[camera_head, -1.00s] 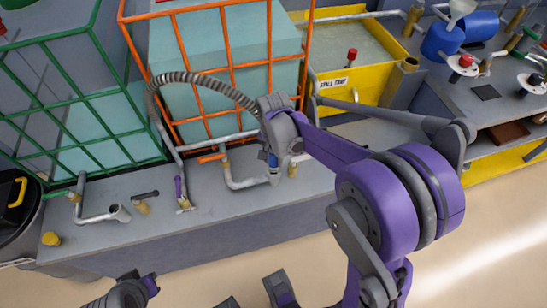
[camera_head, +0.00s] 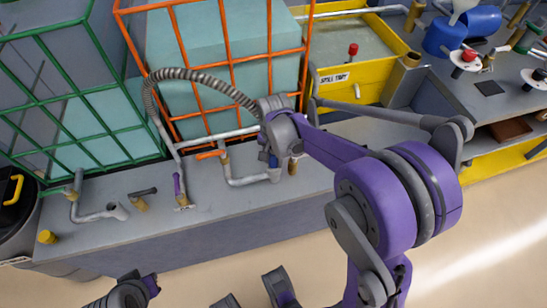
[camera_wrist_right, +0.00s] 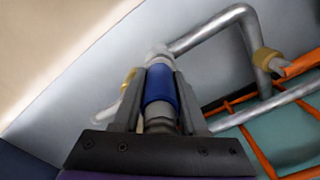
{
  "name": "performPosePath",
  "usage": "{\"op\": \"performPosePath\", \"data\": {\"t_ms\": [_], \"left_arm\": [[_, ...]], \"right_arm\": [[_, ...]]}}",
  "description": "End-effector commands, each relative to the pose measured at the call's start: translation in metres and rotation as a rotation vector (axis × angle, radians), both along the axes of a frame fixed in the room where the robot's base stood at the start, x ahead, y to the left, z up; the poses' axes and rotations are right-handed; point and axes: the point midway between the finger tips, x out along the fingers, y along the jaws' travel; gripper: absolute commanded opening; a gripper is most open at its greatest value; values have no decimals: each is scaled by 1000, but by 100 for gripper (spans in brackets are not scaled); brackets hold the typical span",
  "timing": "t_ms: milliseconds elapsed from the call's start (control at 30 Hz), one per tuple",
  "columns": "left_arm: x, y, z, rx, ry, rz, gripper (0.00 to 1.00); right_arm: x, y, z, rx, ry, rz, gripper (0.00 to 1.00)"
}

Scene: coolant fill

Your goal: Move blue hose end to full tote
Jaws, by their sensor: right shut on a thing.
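My right gripper (camera_wrist_right: 158,100) is shut on the blue hose end (camera_wrist_right: 160,88). In the head view this gripper (camera_head: 270,158) is in front of the orange-caged tote (camera_head: 225,95). A ribbed grey hose (camera_head: 205,78) arches left from it and down to the bench. The hose end's pale tip meets the end of a bent grey pipe (camera_wrist_right: 205,32) in the right wrist view. I cannot tell whether it is seated. This pipe runs from the orange tote's valve (camera_head: 210,154). The green-caged tote (camera_head: 85,125) is at left, with a lower teal level. My left gripper (camera_head: 150,285) is low at left; its jaws are unclear.
The green tote's pipe (camera_head: 98,215) has an open end on the grey bench (camera_head: 160,225). A purple-handled valve (camera_head: 179,187) and a dark-handled one (camera_head: 140,200) stand nearby. A yellow spill tray (camera_head: 388,75) is at back right. The floor in front is clear.

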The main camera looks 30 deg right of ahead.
Motion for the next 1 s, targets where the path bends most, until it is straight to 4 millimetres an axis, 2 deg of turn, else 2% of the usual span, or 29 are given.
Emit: {"op": "performPosePath", "data": {"t_ms": [167,200,367,733,867,1000], "left_arm": [[0,0,-4,0,1,0,0],[0,0,-3,0,1,0,0],[0,0,-3,0,1,0,0],[0,0,-2,0,1,0,0],[0,0,3,0,-1,0,0],[0,0,9,0,-3,0,0]], "right_arm": [[0,0,-5,0,0,0,6],[0,0,-4,0,0,0,49],[0,0,-4,0,0,0,77],[0,0,2,0,0,0,77],[0,0,21,0,0,0,77],[0,0,51,0,0,0,77]]}}
